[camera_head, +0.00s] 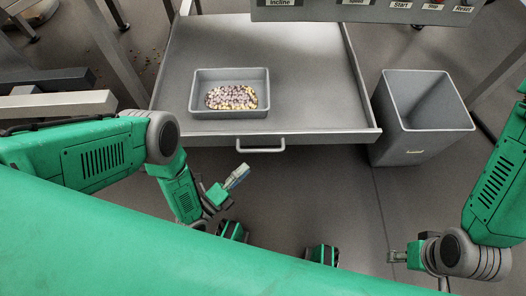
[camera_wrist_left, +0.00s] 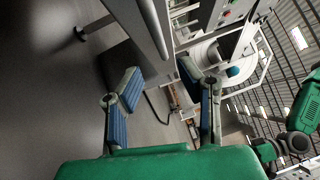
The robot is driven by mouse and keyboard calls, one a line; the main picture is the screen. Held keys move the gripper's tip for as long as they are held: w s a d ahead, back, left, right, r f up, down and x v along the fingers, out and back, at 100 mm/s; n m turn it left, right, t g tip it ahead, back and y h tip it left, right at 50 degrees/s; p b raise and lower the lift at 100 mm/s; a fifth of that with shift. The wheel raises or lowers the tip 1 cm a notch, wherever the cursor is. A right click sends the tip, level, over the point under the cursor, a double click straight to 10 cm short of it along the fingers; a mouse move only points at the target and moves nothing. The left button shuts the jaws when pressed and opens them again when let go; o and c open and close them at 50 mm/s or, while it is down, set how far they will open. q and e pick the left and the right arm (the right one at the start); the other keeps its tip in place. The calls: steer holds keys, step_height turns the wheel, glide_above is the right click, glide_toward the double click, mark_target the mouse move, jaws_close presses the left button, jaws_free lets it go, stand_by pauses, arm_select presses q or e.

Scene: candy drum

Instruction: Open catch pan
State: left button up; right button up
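The catch pan (camera_head: 300,50) is a wide grey drawer, pulled out toward me at the top middle of the head view. Its bar handle (camera_head: 261,149) is on the front face. A smaller grey tray (camera_head: 230,113) with many small candies (camera_head: 232,97) stands in it. My left gripper (camera_head: 238,176) is just below the handle in the picture, apart from it. In the left wrist view its blue-padded fingers (camera_wrist_left: 165,95) are spread with nothing between them. My right gripper (camera_head: 394,257) is at the lower right, far from the handle; its fingers are too small to read.
A grey bin (camera_head: 422,132) stands on the floor right of the pan. A control panel (camera_head: 370,11) with labelled buttons hangs over the pan's back. Metal frame legs (camera_head: 120,55) stand at the left. The floor (camera_head: 320,195) in front of the pan is clear.

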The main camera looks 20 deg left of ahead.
mark_target(263, 151)
arm_select(q)
steer(key=b+x, duration=0.2)
steer(key=x, duration=0.6)
steer(key=shift+w, duration=0.3)
steer(key=shift+s+d, duration=0.1)
jaws_close()
